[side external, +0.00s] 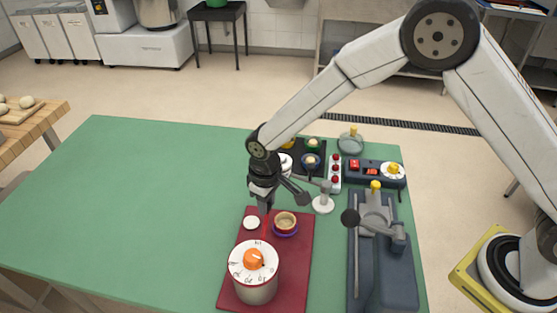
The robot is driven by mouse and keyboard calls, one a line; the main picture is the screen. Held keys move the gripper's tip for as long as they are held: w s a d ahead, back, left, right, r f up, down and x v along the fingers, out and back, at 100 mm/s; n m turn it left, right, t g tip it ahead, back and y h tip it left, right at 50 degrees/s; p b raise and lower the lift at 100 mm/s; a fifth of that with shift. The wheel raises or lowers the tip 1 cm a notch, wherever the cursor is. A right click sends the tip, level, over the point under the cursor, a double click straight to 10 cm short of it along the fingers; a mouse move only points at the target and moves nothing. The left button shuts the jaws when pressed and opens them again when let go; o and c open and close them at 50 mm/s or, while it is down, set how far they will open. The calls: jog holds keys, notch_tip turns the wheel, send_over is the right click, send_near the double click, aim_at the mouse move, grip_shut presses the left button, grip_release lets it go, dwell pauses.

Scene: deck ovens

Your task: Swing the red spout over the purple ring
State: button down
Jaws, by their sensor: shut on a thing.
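The purple ring (285,233) lies on the dark red board, around the base of a small tan cup (285,220). A narrow red piece (264,209), which looks like the red spout, hangs just below my gripper (267,198), to the left of and a little behind the ring, not over it. A thin grey arm runs from the white-footed post (323,204) on the right towards my gripper. My gripper is shut on the red spout; its dark fingers and wrist hide most of the spout and where it joins the arm.
A white pot with an orange-knobbed dial (253,268) stands at the front of the red board (296,268). A white disc (251,222) lies near the spout. A grey lever press (385,255) and a button panel (372,172) are at right. The green mat (150,210) is clear at left.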

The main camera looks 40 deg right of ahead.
jog(key=m, duration=0.1)
jog(key=s+d+m, duration=0.1)
jog(key=shift+s+d+r+m, duration=0.1)
jog(key=shift+s+d+m, duration=0.15)
jog(key=shift+s+m, duration=0.05)
jog(key=shift+s+d+m, duration=0.4)
jog(key=shift+s+m, duration=0.35)
jog(key=shift+m, duration=0.35)
jog(key=shift+c, duration=2.1)
grip_release()
notch_tip(320, 180, up, 8)
jog(key=shift+s+d, duration=0.1)
jog(key=shift+d, duration=0.05)
jog(key=s+d+r+t, duration=0.1)
jog(key=s+d, duration=0.5)
jog(key=d, duration=0.3)
jog(key=s+d+r+t, duration=0.1)
jog(key=s+d, duration=0.5)
jog(key=d, duration=0.2)
jog(key=shift+s+d+t, duration=0.15)
jog(key=shift+d+t, duration=0.15)
jog(key=shift+d, duration=0.1)
